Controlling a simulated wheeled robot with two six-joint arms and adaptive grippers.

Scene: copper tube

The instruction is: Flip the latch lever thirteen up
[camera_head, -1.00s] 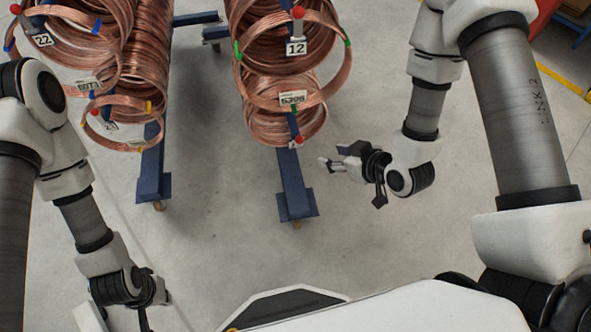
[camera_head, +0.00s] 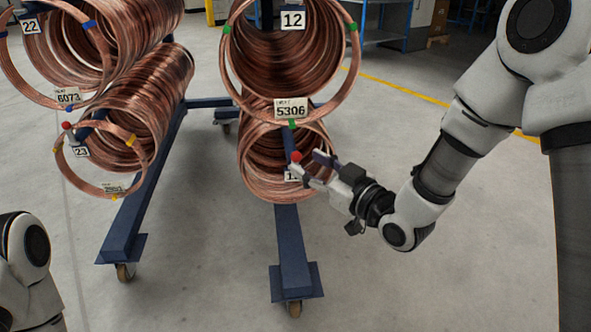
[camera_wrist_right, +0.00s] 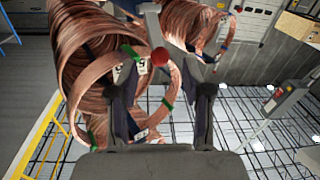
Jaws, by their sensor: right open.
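The lever at the lower front of the right rack post has a red knob (camera_head: 296,157). It stands in front of the lower copper coil (camera_head: 262,178), by a partly hidden white tag (camera_head: 291,177) whose number I cannot fully read. My right gripper (camera_head: 311,164) is open, its fingertips close to the knob from the right. In the right wrist view the red knob (camera_wrist_right: 159,57) appears between the two spread fingers (camera_wrist_right: 160,92); contact cannot be told. The lever's tilt is partly hidden by the fingers. My left gripper is out of view.
The upper right coil carries tag 12 (camera_head: 293,20) and a 5306 label (camera_head: 291,109). At left are coils with tags 22 (camera_head: 30,26) and 23 (camera_head: 81,152), and another red knob (camera_head: 67,125). The blue rack foot (camera_head: 296,283) stands on wheels. Floor (camera_head: 400,290) in front is clear.

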